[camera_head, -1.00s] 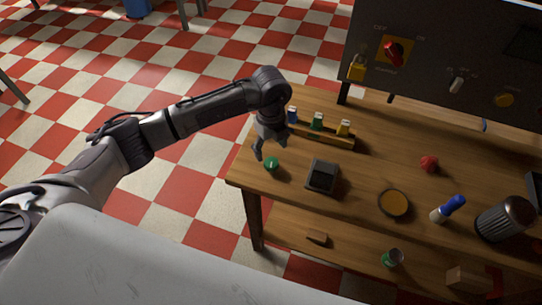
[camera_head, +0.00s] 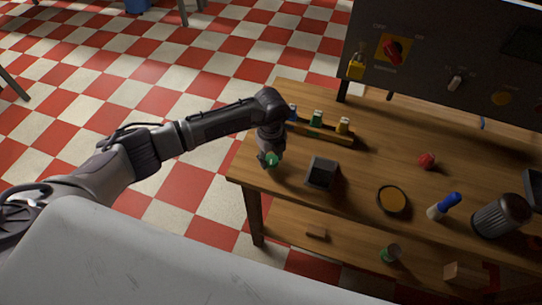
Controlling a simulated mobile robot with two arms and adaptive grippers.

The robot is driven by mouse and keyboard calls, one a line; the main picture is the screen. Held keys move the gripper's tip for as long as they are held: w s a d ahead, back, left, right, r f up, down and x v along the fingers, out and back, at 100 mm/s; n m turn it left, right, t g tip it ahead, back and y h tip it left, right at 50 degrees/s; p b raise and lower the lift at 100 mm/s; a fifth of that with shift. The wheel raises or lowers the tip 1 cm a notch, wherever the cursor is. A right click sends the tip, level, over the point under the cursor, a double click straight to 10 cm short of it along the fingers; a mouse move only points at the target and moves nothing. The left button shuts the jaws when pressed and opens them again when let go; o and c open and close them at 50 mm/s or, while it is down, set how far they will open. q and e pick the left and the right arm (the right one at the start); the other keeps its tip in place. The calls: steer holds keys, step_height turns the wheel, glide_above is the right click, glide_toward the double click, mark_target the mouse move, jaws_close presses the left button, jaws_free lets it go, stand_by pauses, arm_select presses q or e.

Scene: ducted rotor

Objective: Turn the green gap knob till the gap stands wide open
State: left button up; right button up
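The green knob (camera_head: 272,160) sits near the left front corner of the wooden table, and only part of it shows. My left gripper (camera_head: 268,158) is right at the knob, pointing down, with its fingers around or beside it. I cannot tell whether the fingers touch the knob or how far they are closed. A dark square box (camera_head: 321,173) stands just right of the knob. No gap can be made out. My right gripper is not in view.
A dark panel (camera_head: 430,55) rises behind.

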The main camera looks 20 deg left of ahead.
arm_select(q)
steer(key=shift+c, duration=1.4)
